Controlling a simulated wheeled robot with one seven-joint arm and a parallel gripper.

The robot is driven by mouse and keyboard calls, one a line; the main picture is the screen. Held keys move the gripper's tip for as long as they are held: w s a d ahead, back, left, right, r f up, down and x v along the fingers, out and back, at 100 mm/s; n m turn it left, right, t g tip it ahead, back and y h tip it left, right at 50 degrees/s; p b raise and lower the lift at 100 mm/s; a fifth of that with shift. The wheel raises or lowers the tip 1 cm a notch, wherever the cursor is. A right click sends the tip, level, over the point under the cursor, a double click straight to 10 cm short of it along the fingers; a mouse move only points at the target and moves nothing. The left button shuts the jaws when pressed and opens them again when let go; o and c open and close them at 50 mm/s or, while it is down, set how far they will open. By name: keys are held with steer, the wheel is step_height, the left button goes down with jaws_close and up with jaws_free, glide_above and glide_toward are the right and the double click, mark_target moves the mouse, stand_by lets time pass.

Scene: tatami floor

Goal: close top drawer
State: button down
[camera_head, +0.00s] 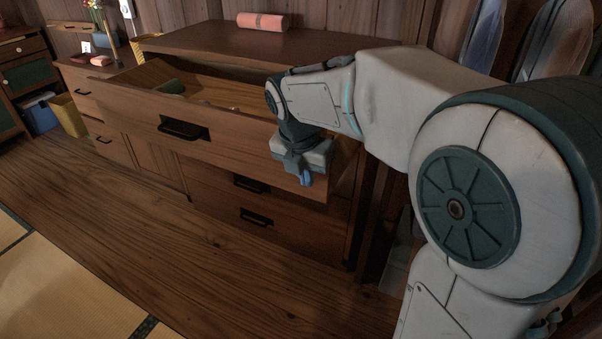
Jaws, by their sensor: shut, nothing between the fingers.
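The top drawer (232,147) of the brown wooden cabinet stands pulled out, with its inside showing from above. Its front has a dark handle (184,128) left of its middle. A green item (170,87) and some small things lie inside. My gripper (306,178) points down at the right end of the drawer front, its fingertips just before the front face. The fingers are shut and hold nothing. I cannot tell whether they touch the wood. My arm hides the right part of the drawer.
A pink roll (262,22) lies on the cabinet top (230,41). Two lower drawers with handles (250,184) are closed beneath. A yellow bin (68,116) and a blue box (40,114) stand at the left. The wooden floor (180,240) in front is clear.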

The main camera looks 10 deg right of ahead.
steer(key=shift+w+d, duration=0.75)
steer(key=shift+w, duration=0.35)
